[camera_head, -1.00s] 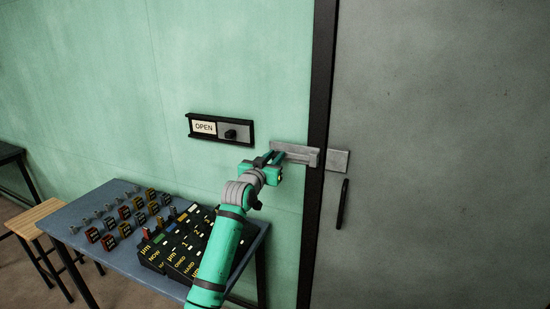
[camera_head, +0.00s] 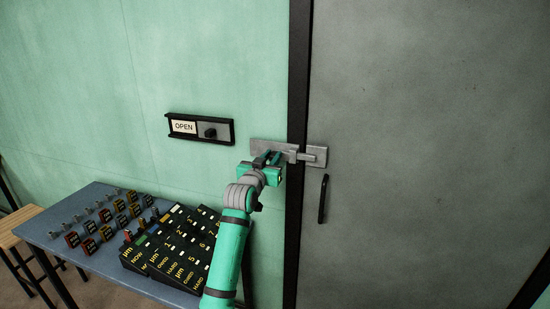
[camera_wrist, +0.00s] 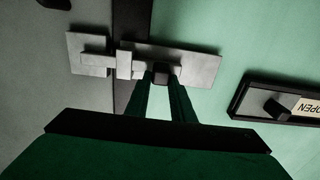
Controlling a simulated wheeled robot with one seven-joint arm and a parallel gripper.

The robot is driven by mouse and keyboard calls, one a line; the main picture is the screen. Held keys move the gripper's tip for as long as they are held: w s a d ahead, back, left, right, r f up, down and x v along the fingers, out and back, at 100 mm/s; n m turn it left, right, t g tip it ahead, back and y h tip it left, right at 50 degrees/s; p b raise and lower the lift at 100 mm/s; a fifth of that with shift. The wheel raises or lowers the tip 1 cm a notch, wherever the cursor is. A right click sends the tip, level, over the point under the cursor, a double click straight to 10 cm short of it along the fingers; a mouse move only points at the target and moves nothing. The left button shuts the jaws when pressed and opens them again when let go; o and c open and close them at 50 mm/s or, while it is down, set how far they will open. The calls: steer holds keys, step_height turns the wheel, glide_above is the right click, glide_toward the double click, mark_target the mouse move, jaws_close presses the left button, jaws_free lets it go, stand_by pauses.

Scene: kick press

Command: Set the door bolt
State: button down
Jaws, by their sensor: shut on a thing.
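The door bolt (camera_head: 292,150) is a grey metal slide bolt on the green wall beside the dark door frame. Its bar spans the frame and reaches the grey plate (camera_head: 320,156) on the door. The wrist view, turned upside down, shows the fingers (camera_wrist: 161,80) on either side of the knob (camera_wrist: 160,72). The bar's tip lies at the door-side plate (camera_wrist: 93,52); how deep it sits there I cannot tell. The grey door (camera_head: 420,140) appears closed.
An OPEN sign (camera_head: 184,127) with a black sliding knob (camera_head: 209,132) is on the wall to the left. A dark door handle (camera_head: 323,198) is below the bolt. A blue table (camera_head: 60,225) with several labelled blocks stands lower left, beside a wooden stool (camera_head: 12,235).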

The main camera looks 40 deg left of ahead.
steer(key=c, duration=1.5)
jaws_free()
steer(key=shift+w+d, duration=0.2)
steer(key=shift+d, duration=0.15)
steer(key=shift+s+a, duration=0.1)
steer(key=shift+a, duration=0.05)
steer(key=shift+s, duration=0.15)
steer(key=v, duration=1)
steer(key=shift+s, duration=0.3)
